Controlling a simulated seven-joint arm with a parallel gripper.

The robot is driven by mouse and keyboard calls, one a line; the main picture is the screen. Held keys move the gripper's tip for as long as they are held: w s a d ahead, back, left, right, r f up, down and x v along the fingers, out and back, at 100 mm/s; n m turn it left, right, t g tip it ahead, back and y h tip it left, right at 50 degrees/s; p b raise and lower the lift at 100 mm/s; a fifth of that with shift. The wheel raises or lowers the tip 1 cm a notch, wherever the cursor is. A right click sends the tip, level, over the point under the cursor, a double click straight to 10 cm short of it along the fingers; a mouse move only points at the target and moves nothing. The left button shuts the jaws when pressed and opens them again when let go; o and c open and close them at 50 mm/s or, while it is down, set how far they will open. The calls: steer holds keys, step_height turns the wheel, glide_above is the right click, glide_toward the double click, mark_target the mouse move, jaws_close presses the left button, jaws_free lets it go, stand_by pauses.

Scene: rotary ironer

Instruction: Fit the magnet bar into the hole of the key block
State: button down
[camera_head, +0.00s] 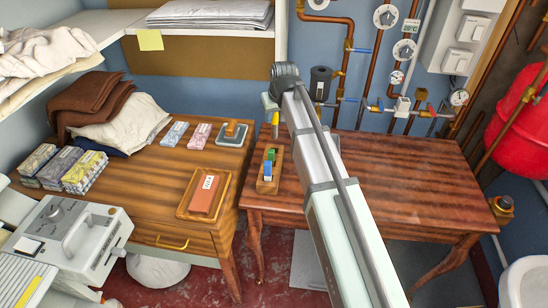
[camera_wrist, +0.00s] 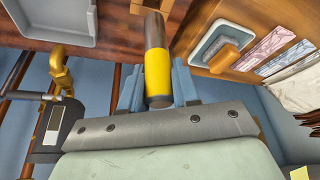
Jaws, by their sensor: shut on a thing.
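The magnet bar, a grey cylinder with a yellow band, is in my gripper (camera_wrist: 158,88), between its two blue-grey fingers. In the head view the bar (camera_head: 275,118) hangs upright above the back left of the right table, and my arm hides part of the gripper. A red-brown block with a white label (camera_head: 205,193) lies in a wooden tray on the left table; it may be the key block. I cannot make out a hole in it.
A wooden-handled piece on a grey base (camera_head: 232,133) stands behind the labelled block. Pipes and gauges (camera_head: 385,16) line the back wall. The right table (camera_head: 430,190) is mostly clear.

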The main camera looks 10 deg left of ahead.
mark_target(273, 137)
steer(key=shift+w+a+n+y, duration=0.25)
steer(key=shift+n+y, duration=0.15)
steer(key=shift+n, duration=0.4)
steer(key=shift+f, duration=4.85)
steer(key=shift+f, duration=0.1)
steer(key=c, duration=0.8)
jaws_free()
steer(key=v, duration=1.2)
steer(key=shift+w, duration=0.1)
